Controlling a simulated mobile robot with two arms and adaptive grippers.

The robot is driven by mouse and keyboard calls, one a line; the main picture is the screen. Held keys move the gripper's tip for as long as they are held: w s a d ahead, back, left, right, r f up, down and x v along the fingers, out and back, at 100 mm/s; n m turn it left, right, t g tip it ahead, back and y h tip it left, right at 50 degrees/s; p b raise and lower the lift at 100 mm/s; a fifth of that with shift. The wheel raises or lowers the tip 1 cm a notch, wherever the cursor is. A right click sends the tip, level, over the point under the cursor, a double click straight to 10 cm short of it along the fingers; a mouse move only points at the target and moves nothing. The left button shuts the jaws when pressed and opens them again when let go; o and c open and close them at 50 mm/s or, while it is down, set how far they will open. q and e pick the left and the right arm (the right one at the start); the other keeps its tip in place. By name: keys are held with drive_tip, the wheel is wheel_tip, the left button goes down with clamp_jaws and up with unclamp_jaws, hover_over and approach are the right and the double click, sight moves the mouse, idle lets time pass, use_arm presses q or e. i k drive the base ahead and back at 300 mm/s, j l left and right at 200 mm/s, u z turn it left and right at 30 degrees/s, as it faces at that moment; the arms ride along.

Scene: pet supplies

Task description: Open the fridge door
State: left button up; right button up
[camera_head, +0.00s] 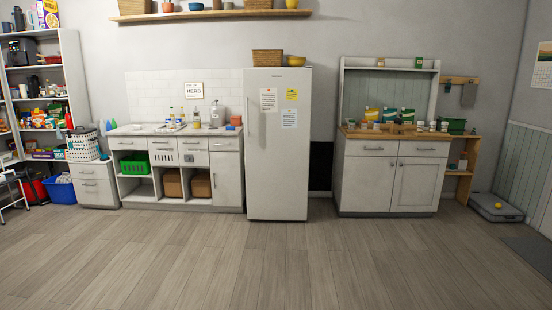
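The white fridge (278,165) stands against the back wall, in the middle of the camera_head view and some way off across the floor. Its door looks shut and faces me. A long vertical handle (249,120) runs along the door's left edge. Several paper notes hang on the upper door, one of them yellow (291,95). A wicker basket (267,58) and a yellow bowl (296,61) sit on top. Neither of my grippers is in view.
Wide bare wooden floor (270,265) lies in front of the fridge. A counter with drawers (226,180) adjoins it on the left. A white cabinet (369,185) stands to the right, beyond a dark gap. Shelving (77,80) is far left; a floor scale (496,209) is far right.

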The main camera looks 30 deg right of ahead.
sight(277, 143)
drive_tip(key=z, duration=0.65)
drive_tip(key=i+l+z, duration=0.2)
drive_tip(key=l, duration=0.25)
drive_tip(key=l+z, duration=0.2)
drive_tip(key=l, duration=0.25)
drive_tip(key=i+l+z, duration=0.2)
drive_tip(key=l, duration=0.15)
drive_tip(key=i+l+z, duration=0.2)
drive_tip(key=l, duration=0.2)
drive_tip(key=i+l+u, duration=0.1)
drive_tip(key=i, duration=0.3)
drive_tip(key=i+l, duration=0.2)
drive_tip(key=i, duration=0.25)
drive_tip(key=i+l+u, duration=0.15)
drive_tip(key=i, duration=0.25)
drive_tip(key=i+l, duration=0.25)
drive_tip(key=i, duration=0.15)
drive_tip(key=i+u, duration=0.2)
drive_tip(key=i, duration=0.65)
drive_tip(key=i+l+u, duration=0.2)
drive_tip(key=i, duration=0.6)
drive_tip(key=i+j+u, duration=0.2)
drive_tip(key=i+u, duration=0.75)
drive_tip(key=i+l+u, duration=0.15)
drive_tip(key=i+u, duration=0.3)
drive_tip(key=i, duration=0.15)
